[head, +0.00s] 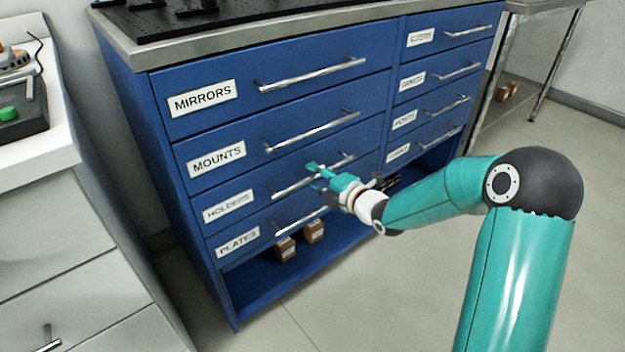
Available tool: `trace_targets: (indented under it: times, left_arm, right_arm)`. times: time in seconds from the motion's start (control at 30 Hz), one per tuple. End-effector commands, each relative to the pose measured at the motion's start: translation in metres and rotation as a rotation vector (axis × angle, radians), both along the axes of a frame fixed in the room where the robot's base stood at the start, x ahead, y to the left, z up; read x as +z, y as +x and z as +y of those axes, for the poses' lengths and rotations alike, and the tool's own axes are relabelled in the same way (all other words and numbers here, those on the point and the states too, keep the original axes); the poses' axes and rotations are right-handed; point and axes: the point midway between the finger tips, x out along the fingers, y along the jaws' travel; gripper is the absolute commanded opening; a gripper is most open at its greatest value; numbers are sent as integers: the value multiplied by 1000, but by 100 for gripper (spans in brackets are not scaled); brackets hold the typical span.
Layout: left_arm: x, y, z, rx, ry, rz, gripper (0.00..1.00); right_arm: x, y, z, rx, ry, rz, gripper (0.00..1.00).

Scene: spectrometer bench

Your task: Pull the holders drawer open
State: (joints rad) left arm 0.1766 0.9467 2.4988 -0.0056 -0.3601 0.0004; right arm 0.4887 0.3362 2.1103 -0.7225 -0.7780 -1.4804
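The holders drawer (205,212) is the third drawer down in the left column of the blue cabinet, with a white label reading HOLDERS (228,206). Its front looks flush with the drawers around it. Its slanted silver bar handle (290,188) is partly hidden by my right gripper. My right gripper (313,175) reaches in from the right, with its teal fingers spread at the middle of this handle. The bar seems to pass between the fingertips; contact cannot be made out. My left gripper is not in view.
The mirrors drawer (225,115) and mounts drawer (230,163) are above, the plates drawer (260,232) below. All look shut. Small brown boxes (314,232) sit on the open bottom shelf. A white bench (55,190) stands at the left. The floor (370,300) in front is clear.

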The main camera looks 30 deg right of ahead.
Motion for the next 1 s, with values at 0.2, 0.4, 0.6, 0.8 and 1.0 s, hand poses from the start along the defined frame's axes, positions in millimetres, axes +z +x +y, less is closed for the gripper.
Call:
trace_targets:
  times: [0.2, 0.4, 0.6, 0.8, 1.0]
  left_arm:
    - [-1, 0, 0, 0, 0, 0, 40]
    - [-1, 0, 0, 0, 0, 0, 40]
    - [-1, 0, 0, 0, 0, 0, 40]
    - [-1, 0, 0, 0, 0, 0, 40]
    - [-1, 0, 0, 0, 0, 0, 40]
  right_arm:
    - [-1, 4, 1, 0, 1, 1, 37]
    - [-1, 4, 1, 0, 1, 0, 25]
    - [-1, 4, 1, 0, 1, 1, 0]
    - [-2, 4, 1, 0, 1, 2, 0]
    - [-2, 4, 5, 3, 1, 3, 0]
